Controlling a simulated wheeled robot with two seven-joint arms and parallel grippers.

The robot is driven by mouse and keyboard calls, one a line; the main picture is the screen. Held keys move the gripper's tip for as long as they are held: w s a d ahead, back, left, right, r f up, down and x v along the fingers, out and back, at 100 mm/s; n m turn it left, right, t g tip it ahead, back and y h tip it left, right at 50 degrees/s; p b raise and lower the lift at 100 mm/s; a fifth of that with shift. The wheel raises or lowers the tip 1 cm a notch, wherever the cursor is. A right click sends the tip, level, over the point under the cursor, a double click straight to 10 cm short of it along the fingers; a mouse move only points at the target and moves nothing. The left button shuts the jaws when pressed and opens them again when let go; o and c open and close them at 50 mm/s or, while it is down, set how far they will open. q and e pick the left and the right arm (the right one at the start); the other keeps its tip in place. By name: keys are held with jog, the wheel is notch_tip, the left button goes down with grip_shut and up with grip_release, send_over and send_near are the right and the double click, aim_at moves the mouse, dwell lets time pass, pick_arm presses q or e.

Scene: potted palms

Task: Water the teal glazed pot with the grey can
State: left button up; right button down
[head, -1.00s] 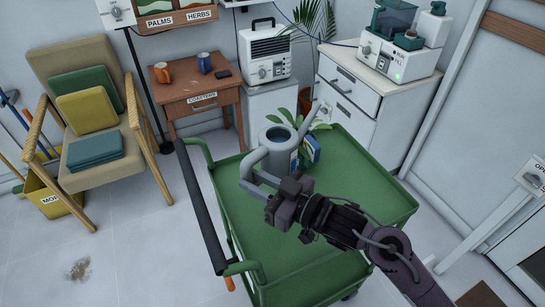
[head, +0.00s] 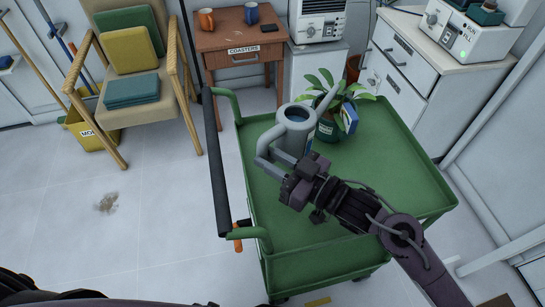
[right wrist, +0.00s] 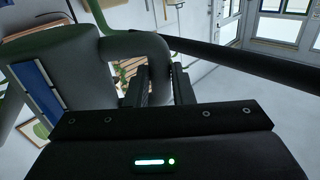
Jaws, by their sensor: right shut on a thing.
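The grey watering can (head: 292,140) is over the green cart, roughly upright, its spout pointing up and right in front of the leaves. Whether its base touches the cart is hard to tell. My right gripper (head: 287,180) is shut on its handle, which also shows in the right wrist view (right wrist: 150,45) with the can body at left. A dark teal-green pot (head: 327,131) with a small label and a leafy plant (head: 328,83) stands just right of and behind the can, partly hidden by the spout. My left gripper is not in view.
The green cart (head: 400,180) has bare room right of the pot. Its black push handle (head: 215,165) runs along the left side. A blue-and-white packet (head: 348,117) is beside the pot. A wooden table with mugs (head: 238,42), a cabinet and a chair (head: 135,60) stand behind.

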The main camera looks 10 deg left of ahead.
jog(key=shift+f+m, duration=0.3)
jog(key=shift+m, duration=0.2)
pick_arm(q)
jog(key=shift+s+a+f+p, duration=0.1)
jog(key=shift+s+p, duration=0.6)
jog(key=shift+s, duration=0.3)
pick_arm(e)
jog(key=shift+s+a+f+m, duration=0.15)
jog(key=shift+f+m, duration=0.05)
jog(key=shift+m, duration=0.4)
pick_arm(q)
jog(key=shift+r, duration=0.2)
pick_arm(e)
jog(key=shift+r, duration=0.2)
